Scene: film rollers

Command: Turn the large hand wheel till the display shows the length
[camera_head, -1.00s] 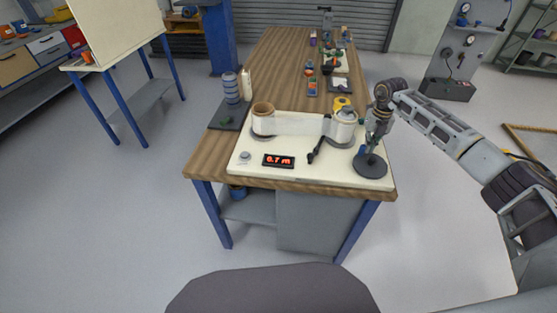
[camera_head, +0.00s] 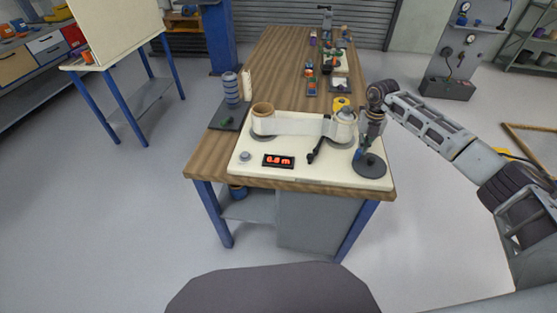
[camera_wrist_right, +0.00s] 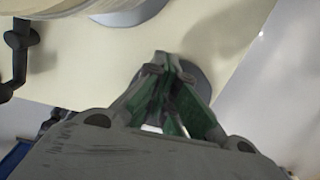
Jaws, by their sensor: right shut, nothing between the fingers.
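The large hand wheel (camera_head: 371,168) is a dark grey disc at the right front of the cream machine board (camera_head: 326,178). It also shows in the right wrist view as a grey disc (camera_wrist_right: 205,75), partly hidden by my fingers. My right gripper (camera_head: 359,156) is shut with nothing between its fingers. Its fingertips (camera_wrist_right: 168,65) point down at the wheel's left part; whether they touch a handle there I cannot tell. The display (camera_head: 278,161), black with red digits, reads about 0.8 m. My left gripper is not in view.
A pale film strip (camera_head: 300,123) runs between the brown-cored left roll (camera_head: 263,119) and the right roll (camera_head: 345,125). A black crank (camera_head: 315,151) sits between display and wheel. A small knob (camera_head: 245,156) is left of the display. Stacked rolls (camera_head: 231,88) stand at the left edge.

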